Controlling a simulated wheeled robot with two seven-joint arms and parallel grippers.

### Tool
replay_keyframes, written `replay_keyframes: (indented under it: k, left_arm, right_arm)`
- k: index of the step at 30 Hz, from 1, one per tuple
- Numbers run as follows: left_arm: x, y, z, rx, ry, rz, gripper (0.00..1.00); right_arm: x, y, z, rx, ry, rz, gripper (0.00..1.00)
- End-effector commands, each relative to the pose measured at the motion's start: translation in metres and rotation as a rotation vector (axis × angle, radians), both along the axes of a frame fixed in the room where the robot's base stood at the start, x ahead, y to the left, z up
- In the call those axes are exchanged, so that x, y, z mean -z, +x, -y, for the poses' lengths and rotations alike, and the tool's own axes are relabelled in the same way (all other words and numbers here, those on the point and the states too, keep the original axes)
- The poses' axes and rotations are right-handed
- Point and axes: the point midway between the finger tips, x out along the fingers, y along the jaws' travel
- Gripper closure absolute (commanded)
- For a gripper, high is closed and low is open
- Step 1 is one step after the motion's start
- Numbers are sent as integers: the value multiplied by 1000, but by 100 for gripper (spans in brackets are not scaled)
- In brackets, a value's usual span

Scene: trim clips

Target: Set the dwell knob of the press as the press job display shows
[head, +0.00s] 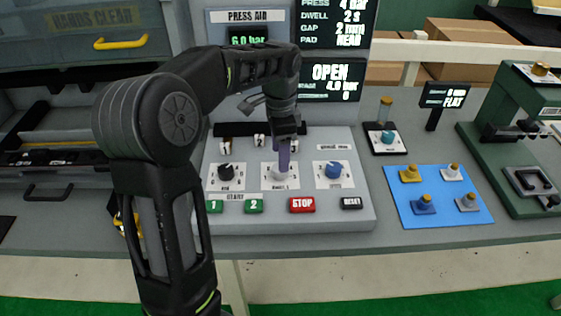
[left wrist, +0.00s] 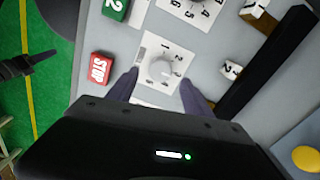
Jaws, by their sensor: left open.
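The dwell knob (head: 279,172) is a pale round knob on a white dial plate, in the middle of the press panel's row of knobs. In the left wrist view the knob (left wrist: 162,70) stands beside small numerals; which one its pointer faces is too small to tell. My left gripper (head: 284,158) reaches down over it. In the left wrist view the open left gripper (left wrist: 160,78) has one finger on each side of the knob, with gaps visible. Contact cannot be seen. The press job display (head: 333,16) reads DWELL 2 s.
A black knob (head: 225,173) and a blue knob (head: 333,170) flank it. Green start buttons (head: 253,206), a red STOP button (head: 302,205) and a RESET button (head: 351,203) lie in front. A blue mat (head: 438,212) with several coloured pieces is to the right.

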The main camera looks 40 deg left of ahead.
Motion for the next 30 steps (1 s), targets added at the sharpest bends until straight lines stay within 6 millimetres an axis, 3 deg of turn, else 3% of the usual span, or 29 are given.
replay_keyframes:
  k: [7, 18, 30]
  left_arm:
    - [33, 0, 0, 0, 1, -1, 41]
    - [40, 0, 0, 0, 1, 1, 42]
    - [39, 0, 0, 0, 0, 1, 74]
  right_arm:
    - [-4, -1, 0, 1, -2, -2, 64]
    - [-4, -1, 0, 1, -2, -2, 64]
    - [-4, -1, 0, 1, -2, -2, 64]
